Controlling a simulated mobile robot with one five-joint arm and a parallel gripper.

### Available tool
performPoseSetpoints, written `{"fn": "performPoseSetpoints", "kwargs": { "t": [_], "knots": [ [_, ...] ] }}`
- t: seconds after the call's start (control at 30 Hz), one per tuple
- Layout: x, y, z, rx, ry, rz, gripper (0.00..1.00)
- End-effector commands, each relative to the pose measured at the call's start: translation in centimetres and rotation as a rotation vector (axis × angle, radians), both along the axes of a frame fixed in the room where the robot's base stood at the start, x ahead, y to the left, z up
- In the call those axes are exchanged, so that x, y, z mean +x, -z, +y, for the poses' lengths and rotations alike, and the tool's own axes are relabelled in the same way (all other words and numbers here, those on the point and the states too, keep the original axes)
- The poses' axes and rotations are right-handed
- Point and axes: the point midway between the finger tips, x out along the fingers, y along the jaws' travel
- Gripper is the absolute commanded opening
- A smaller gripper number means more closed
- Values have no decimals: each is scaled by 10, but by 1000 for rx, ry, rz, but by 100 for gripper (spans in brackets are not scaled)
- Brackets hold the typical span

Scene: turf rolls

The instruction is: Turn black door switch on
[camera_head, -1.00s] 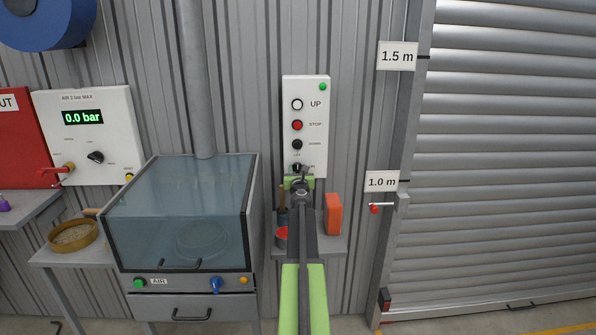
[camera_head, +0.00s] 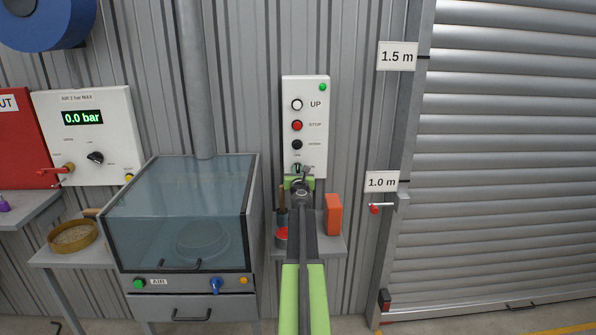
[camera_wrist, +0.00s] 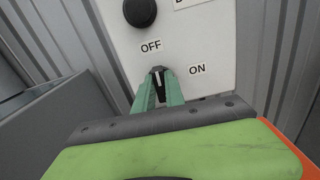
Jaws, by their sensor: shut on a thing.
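The white door control panel (camera_head: 320,140) hangs on the corrugated wall, with a white UP button, a red STOP button and a black DOWN button above a black switch at its bottom. In the wrist view the black switch (camera_wrist: 158,84) sits between the OFF label (camera_wrist: 151,46) and the ON label (camera_wrist: 197,69). Its white mark points up, near OFF. My gripper (camera_wrist: 158,92) has its green fingers closed around the switch. In the head view my gripper (camera_head: 298,178) covers part of the panel's lower edge. A green lamp (camera_head: 323,87) shows at the panel's top right.
Below the panel is a small shelf (camera_head: 333,246) with an orange block (camera_head: 333,215) and a red-topped tin (camera_head: 281,234). A glass-fronted cabinet (camera_head: 180,215) stands left. A closed roller door (camera_head: 510,160) and a red-knobbed lever (camera_head: 376,208) are right.

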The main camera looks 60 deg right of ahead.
Motion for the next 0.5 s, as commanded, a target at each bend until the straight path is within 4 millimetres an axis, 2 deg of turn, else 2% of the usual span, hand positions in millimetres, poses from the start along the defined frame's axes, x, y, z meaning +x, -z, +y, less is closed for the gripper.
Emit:
{"fn": "performPoseSetpoints", "kwargs": {
  "t": [0.5],
  "knots": [
    [-1,2,1,232,-3,-325,0]
  ]
}}
